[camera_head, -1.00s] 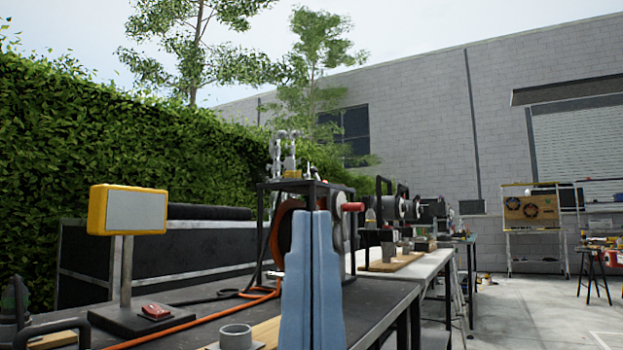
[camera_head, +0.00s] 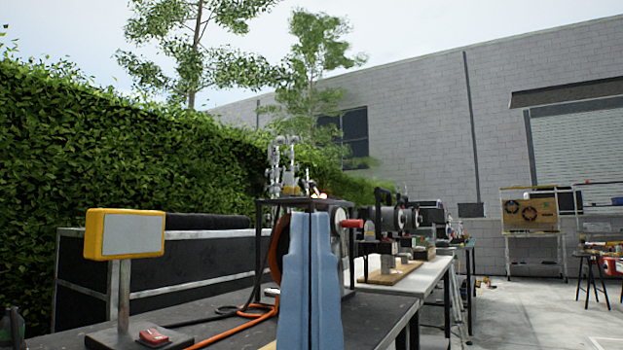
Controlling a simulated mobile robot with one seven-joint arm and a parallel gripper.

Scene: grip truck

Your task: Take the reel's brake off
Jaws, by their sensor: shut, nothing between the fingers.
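The reel (camera_head: 275,250) shows as an orange-wound drum inside a black frame (camera_head: 262,214) on the dark table. A red handle (camera_head: 352,223) sticks out at the reel's right side. I cannot tell whether it is the brake or a crank. My gripper (camera_head: 309,215) is the pair of blue fingers standing upright in the middle of the picture, shut and empty. It covers most of the reel and frame from this view. I cannot tell how far it is from the reel or whether it touches it.
An orange cable (camera_head: 235,329) lies on the dark table (camera_head: 215,333). A yellow-edged panel (camera_head: 125,234) on a post stands at left, with a red switch (camera_head: 154,337) on its base. Other equipment sits on a pale table (camera_head: 408,278) behind. Open floor (camera_head: 540,310) lies at right.

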